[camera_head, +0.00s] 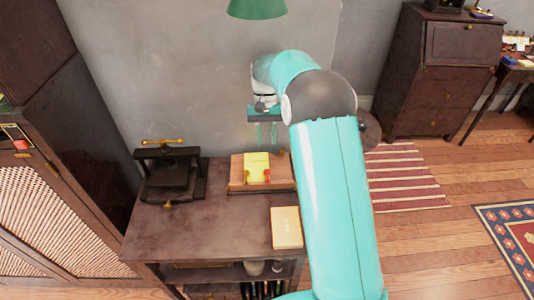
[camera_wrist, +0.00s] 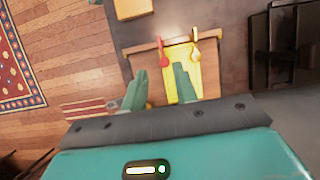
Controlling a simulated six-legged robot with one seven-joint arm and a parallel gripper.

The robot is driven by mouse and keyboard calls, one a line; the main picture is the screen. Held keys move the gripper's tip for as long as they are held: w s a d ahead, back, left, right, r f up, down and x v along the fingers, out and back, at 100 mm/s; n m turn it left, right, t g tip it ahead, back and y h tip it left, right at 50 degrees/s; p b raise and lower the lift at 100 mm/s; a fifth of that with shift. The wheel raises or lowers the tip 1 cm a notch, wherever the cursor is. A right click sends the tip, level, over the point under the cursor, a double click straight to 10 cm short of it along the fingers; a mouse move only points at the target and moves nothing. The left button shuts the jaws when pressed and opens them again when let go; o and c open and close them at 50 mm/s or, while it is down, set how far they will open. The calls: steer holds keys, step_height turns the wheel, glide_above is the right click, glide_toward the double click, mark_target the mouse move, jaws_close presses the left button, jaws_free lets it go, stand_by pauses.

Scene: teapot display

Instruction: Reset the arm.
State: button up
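My gripper (camera_head: 266,133) hangs above the back of the dark cabinet top (camera_head: 230,215) in the head view, with its fingers pointing down. In the wrist view its two fingers (camera_wrist: 159,92) stand apart with nothing between them. Below it is a wooden tray (camera_head: 240,187) that holds a yellow block or card (camera_head: 257,162). A red spoon-like piece (camera_wrist: 160,45) and a yellow one (camera_wrist: 195,50) lie at the tray's edge in the wrist view. My teal arm hides the right part of the cabinet top in the head view.
A black press with a brass handle (camera_head: 170,172) stands on the left of the cabinet top. A cream box or book (camera_head: 287,228) lies near the front. A green lamp shade (camera_head: 257,8) hangs above. A tall dark cabinet stands at left, a dark bureau (camera_head: 430,75) at right.

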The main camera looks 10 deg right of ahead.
steer(key=shift+v, duration=0.85)
steer(key=shift+s, duration=0.15)
